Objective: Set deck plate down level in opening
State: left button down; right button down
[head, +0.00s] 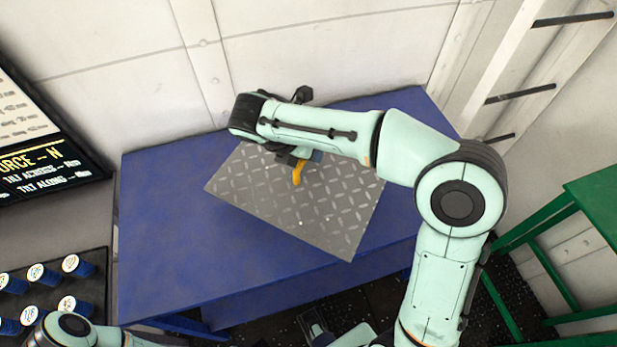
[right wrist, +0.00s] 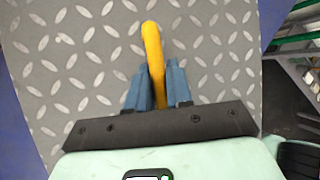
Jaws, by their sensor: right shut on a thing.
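The deck plate (head: 325,215), a grey square sheet with a raised diamond tread, is over the blue table and turned at an angle to its edges. It fills much of the right wrist view (right wrist: 85,60). A yellow handle (head: 297,175) stands on it. My right gripper (right wrist: 157,88) has its blue fingers shut on the handle, which shows between them in the right wrist view (right wrist: 152,45). I cannot tell whether the plate touches the surface below. No opening shows; the plate and right arm hide part of the table.
The blue table (head: 165,230) has bare surface left of the plate. A dark display board (head: 45,150) and a rack of blue-sided, white-topped knobs (head: 70,265) are at left. A green stand (head: 590,215) is at right, below a ladder (head: 520,95). A pale panelled wall (head: 320,45) closes the back.

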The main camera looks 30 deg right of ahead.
aim_at(309, 176)
notch_tip(309, 176, down, 9)
jog(key=shift+f+b, duration=0.15)
jog(key=shift+b, duration=0.7)
jog(key=c, duration=1)
grip_release()
